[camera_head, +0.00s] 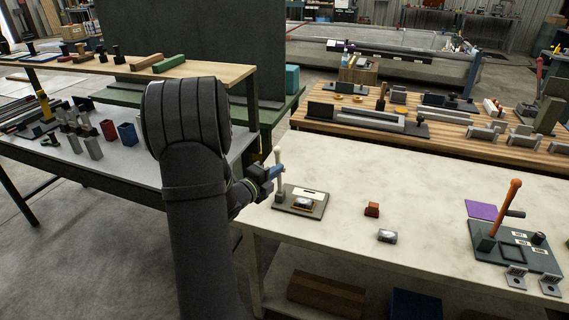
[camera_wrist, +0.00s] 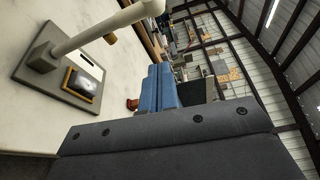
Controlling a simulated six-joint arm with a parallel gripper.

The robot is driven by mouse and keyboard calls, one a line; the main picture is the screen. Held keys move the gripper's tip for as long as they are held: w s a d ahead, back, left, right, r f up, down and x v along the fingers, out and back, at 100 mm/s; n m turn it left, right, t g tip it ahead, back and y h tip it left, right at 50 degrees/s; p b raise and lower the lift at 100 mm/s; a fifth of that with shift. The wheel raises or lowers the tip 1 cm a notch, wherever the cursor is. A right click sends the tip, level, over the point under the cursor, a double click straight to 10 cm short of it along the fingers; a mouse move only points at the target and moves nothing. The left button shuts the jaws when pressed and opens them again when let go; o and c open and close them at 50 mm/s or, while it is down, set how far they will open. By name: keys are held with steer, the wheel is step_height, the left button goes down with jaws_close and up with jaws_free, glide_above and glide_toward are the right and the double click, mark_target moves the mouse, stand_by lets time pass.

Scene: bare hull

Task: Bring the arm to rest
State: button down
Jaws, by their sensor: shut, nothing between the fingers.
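My arm rises from the bottom of the head view, bends at a dark elbow and reaches to the right. My gripper (camera_head: 277,170), with blue fingers, is at the left edge of the pale table (camera_head: 340,178), close to a white post (camera_head: 279,172) on a small grey-brown base plate (camera_head: 300,200). In the wrist view my gripper (camera_wrist: 160,88) shows its blue fingers together with nothing held between them. The white post (camera_wrist: 95,30) and its plate (camera_wrist: 28,72) are at the upper left there. I cannot tell whether the gripper touches the post.
A crowded wooden bench (camera_head: 455,146) stands behind. A grey workbench (camera_head: 110,165) is on the left.

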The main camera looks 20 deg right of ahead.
steer(key=shift+v, duration=1.4)
steer(key=shift+d, duration=0.1)
steer(key=w+d, duration=0.6)
steer(key=w, duration=0.1)
steer(key=shift+d, duration=0.1)
